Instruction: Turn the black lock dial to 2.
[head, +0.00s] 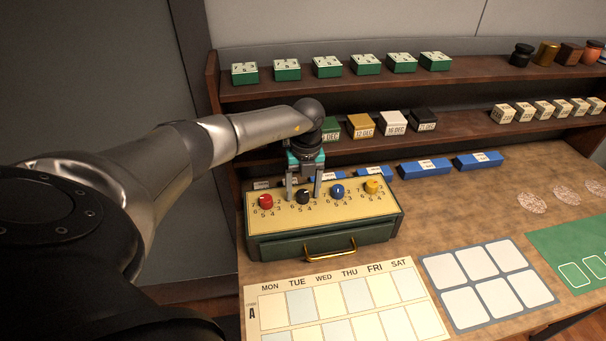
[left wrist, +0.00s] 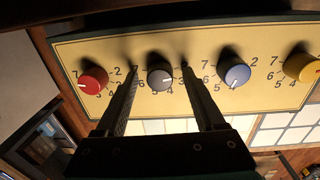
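The black lock dial (head: 303,197) is second from the left on the cream top of a green lock box (head: 325,245). It shows between the fingers in the left wrist view (left wrist: 160,77), with numbers printed around it. I cannot read its pointer mark surely. My left gripper (head: 304,192) points down over the box with one finger to each side of the dial. In the left wrist view its fingers (left wrist: 157,68) are apart, with gaps to the dial, so it is open and holds nothing. My right gripper is in neither view.
A red dial (head: 266,201) sits left of the black one; a blue dial (head: 337,191) and a yellow dial (head: 372,187) sit to its right. Blue blocks (head: 425,167) and shelves with small boxes stand behind. A weekday chart (head: 276,311) lies in front.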

